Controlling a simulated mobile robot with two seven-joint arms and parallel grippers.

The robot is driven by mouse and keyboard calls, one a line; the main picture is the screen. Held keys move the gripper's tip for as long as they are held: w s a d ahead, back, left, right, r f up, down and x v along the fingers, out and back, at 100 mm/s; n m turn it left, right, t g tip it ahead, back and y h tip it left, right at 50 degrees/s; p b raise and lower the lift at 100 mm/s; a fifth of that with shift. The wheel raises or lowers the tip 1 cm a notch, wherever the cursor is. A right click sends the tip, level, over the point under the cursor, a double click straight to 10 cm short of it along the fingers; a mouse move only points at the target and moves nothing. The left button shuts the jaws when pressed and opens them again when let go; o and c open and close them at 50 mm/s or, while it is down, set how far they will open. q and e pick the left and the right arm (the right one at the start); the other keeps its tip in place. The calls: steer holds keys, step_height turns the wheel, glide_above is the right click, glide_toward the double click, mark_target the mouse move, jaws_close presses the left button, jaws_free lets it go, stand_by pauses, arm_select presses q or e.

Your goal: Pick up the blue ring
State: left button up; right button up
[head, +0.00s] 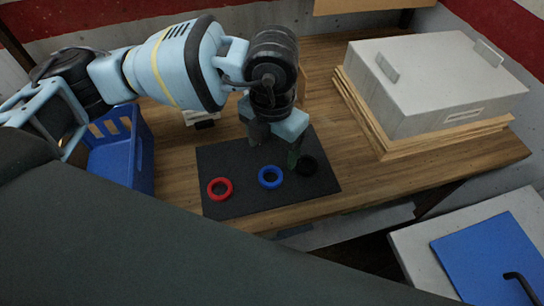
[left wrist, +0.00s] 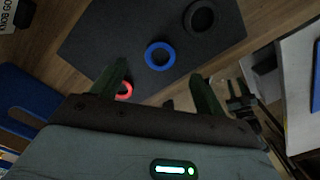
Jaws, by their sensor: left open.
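The blue ring (head: 270,177) lies flat on a dark mat (head: 225,158), between a red ring (head: 220,188) on the left and a black ring (head: 306,166) on the right. My left gripper (head: 273,158) is above the mat, behind and over the rings, pointing down. In the left wrist view its open, empty fingers (left wrist: 155,85) show with the blue ring (left wrist: 159,56) beyond them, apart from both. The red ring (left wrist: 124,91) is partly hidden behind one finger, and the black ring (left wrist: 199,17) lies farther off. My right gripper is not in view.
A blue crate (head: 122,158) stands left of the mat. A grey metal box (head: 435,85) sits on stacked wooden boards at the right of the table (head: 355,180). A small white object (head: 200,117) is behind the mat. Bare tabletop lies between mat and boards.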

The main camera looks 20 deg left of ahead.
mark_target(270, 176)
arm_select(q)
steer(key=shift+s+f, duration=0.15)
steer(key=shift+s, duration=0.15)
steer(key=shift+s+d+f, duration=0.1)
steer(key=shift+f, duration=1.2)
step_height(270, 176, down, 5)
steer(key=shift+s+r, duration=0.15)
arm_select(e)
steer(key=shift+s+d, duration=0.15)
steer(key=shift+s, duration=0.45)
arm_select(q)
steer(key=shift+c, duration=0.3)
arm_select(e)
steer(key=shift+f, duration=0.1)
arm_select(q)
steer(key=c, duration=1)
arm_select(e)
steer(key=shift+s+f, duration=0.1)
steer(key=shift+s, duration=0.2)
